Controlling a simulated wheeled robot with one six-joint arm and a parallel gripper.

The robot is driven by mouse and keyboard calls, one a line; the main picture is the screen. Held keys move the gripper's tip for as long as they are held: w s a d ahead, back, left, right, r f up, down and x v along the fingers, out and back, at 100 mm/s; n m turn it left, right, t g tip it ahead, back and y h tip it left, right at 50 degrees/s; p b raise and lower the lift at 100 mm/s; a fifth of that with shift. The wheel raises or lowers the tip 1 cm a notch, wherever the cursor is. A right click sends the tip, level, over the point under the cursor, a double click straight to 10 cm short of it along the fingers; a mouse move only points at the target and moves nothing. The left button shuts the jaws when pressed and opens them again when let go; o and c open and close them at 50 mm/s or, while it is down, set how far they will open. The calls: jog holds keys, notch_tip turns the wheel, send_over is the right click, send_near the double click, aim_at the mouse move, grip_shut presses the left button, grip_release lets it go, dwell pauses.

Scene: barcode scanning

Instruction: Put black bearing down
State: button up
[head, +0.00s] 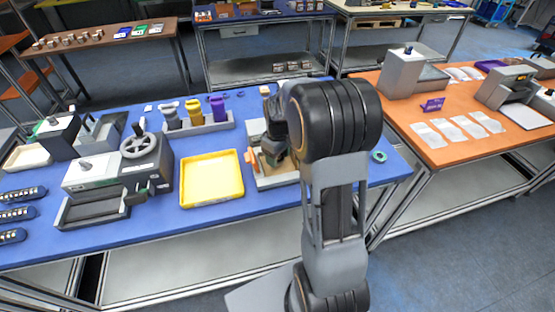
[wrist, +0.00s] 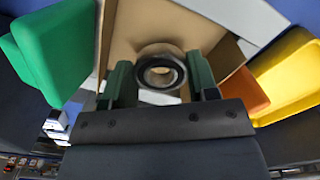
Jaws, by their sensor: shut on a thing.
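In the wrist view the black bearing (wrist: 160,70) is a dark ring with a paler tan outer face. My gripper (wrist: 160,80) is shut on it, one green finger on each side. Behind the bearing is a tan, box-like surface (wrist: 140,20) with pale edges; I cannot tell whether the bearing touches it. In the head view my gripper (head: 274,152) is above the fixture on the blue table, right of the yellow tray. My arm hides part of that fixture, and the bearing cannot be made out there.
The yellow tray (head: 212,200) looks empty; its edge shows in the wrist view (wrist: 290,75). A green block (wrist: 55,50) is at the left there. A machine with a handwheel (head: 140,148) stands left on the blue table (head: 135,235). A teal ring (head: 379,156) lies right.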

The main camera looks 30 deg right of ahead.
jog(key=shift+f, duration=0.95)
jog(key=shift+f, duration=0.15)
jog(key=o, duration=1)
